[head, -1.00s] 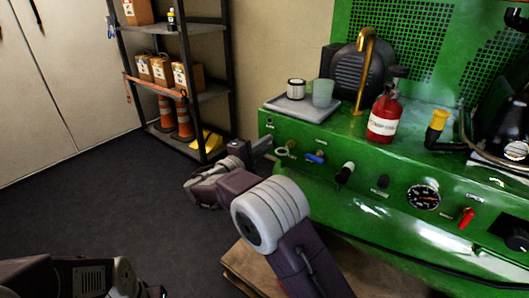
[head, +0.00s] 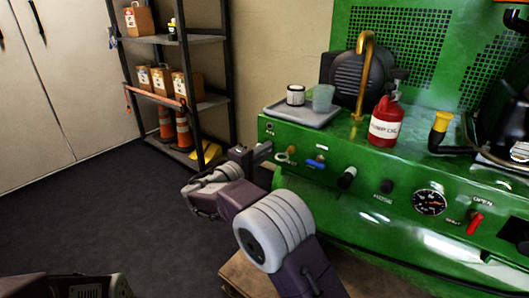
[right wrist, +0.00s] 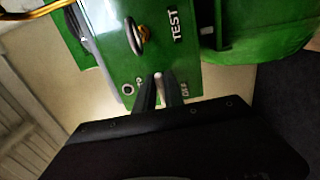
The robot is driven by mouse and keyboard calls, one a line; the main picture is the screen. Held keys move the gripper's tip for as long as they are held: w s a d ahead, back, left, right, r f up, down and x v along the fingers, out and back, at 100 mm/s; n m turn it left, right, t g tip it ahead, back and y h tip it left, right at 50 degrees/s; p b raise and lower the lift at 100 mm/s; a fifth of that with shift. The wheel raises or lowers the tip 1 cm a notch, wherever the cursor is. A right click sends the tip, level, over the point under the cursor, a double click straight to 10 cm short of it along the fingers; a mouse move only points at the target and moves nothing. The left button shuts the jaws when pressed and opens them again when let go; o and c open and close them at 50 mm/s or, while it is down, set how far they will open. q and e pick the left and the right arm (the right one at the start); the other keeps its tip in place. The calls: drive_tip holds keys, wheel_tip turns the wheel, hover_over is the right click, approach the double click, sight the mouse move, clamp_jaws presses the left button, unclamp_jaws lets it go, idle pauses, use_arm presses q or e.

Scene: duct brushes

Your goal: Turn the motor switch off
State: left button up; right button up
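The green machine's front panel (head: 400,205) carries a row of controls on the right side of the head view. The motor switch's own label is not readable there. My right gripper (head: 264,151) is at the panel's left end, beside a ring-shaped control (head: 284,156). In the right wrist view its dark fingers (right wrist: 162,90) are close together against the panel. A small pale tip (right wrist: 158,75) shows at their ends, possibly a switch lever. Beside it are a round fitting (right wrist: 128,89) and a ring near the word TEST. My left gripper is out of the head view.
A grey tray (head: 300,116) and red bottle (head: 386,124) stand on top. A shelf (head: 180,100) stands behind left.

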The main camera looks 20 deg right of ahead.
drive_tip(key=o, duration=0.4)
drive_tip(key=shift+f, duration=0.1)
